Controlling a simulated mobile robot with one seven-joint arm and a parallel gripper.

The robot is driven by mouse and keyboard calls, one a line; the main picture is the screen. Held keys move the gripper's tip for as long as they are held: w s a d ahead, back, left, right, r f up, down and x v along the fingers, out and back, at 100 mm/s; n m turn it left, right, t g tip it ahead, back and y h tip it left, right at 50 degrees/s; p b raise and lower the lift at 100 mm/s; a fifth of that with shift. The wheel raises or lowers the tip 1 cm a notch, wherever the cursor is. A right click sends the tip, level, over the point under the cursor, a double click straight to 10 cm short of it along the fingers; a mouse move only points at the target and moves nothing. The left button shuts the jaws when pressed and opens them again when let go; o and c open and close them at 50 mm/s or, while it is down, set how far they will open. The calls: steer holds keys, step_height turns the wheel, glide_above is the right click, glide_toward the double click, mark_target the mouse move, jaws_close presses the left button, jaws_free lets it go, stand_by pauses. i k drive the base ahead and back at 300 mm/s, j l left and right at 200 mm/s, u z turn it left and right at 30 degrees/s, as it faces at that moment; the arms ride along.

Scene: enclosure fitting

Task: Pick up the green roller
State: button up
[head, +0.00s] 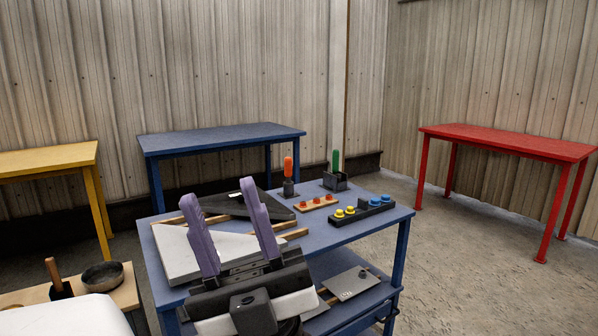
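A green roller (336,161) stands upright in a dark holder (335,181) at the back right of the near blue table (384,226). Only its green upper part shows; the rest is hidden in the holder. My gripper (220,198) is at the front left of this table in the head view, with its two purple fingers pointing up in the picture. The fingers are wide apart, with nothing held between them. The gripper is apart from the roller, to its left and nearer to me.
An orange-handled tool (288,167) stands in another holder left of the roller. A wooden strip with red knobs (317,203) and a dark strip with yellow and blue knobs (361,210) lie in front. Light and dark panels (190,252) cover the table's left. Yellow, blue and red tables stand behind.

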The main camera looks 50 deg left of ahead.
mark_target(335, 153)
steer(key=u, duration=1.2)
steer(key=i+l+u, duration=0.1)
steer(key=i+l, duration=0.75)
steer(key=l, duration=0.15)
steer(key=i+l+u, duration=0.15)
steer(key=i+l, duration=0.65)
steer(key=l, duration=0.3)
steer(key=i+j, duration=0.15)
steer(key=i, duration=0.2)
steer(key=i+j+u, duration=0.1)
steer(key=i, duration=0.2)
steer(key=j, duration=0.05)
